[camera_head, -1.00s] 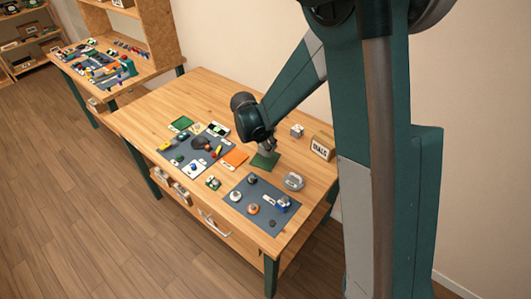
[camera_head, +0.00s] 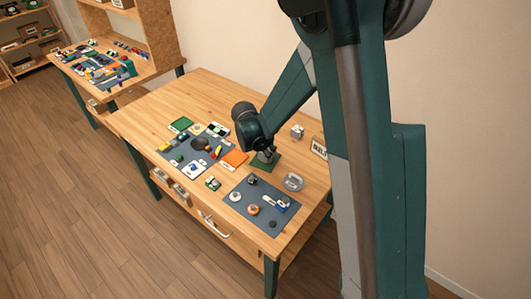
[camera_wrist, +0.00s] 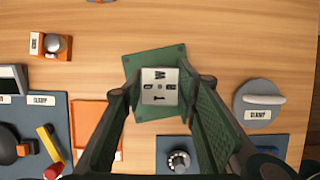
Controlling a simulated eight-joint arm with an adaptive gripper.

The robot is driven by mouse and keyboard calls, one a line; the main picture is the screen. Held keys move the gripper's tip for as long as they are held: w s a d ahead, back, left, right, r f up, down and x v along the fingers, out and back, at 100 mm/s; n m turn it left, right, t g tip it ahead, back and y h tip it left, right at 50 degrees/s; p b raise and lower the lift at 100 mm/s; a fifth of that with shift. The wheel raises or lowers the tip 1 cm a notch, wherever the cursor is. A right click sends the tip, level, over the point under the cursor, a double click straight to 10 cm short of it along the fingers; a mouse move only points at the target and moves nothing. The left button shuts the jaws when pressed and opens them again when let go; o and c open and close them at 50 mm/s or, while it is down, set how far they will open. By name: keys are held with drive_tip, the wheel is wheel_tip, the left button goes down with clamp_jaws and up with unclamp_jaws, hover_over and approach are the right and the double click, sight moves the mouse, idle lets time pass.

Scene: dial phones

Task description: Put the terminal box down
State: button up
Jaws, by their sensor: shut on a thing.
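In the head view my gripper (camera_head: 267,151) is low over the green plate (camera_head: 264,164), and the box is mostly hidden there.
An orange mat (camera_wrist: 88,113) lies left of the plate. A blue-grey mat with a dark knob (camera_wrist: 179,161) is below. Bare wood surrounds the plate's upper side.

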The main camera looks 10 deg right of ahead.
drive_tip(key=shift+f, duration=0.1)
drive_tip(key=o, duration=0.9)
drive_tip(key=shift+p+v, duration=0.8)
drive_tip(key=shift+v, duration=5.35)
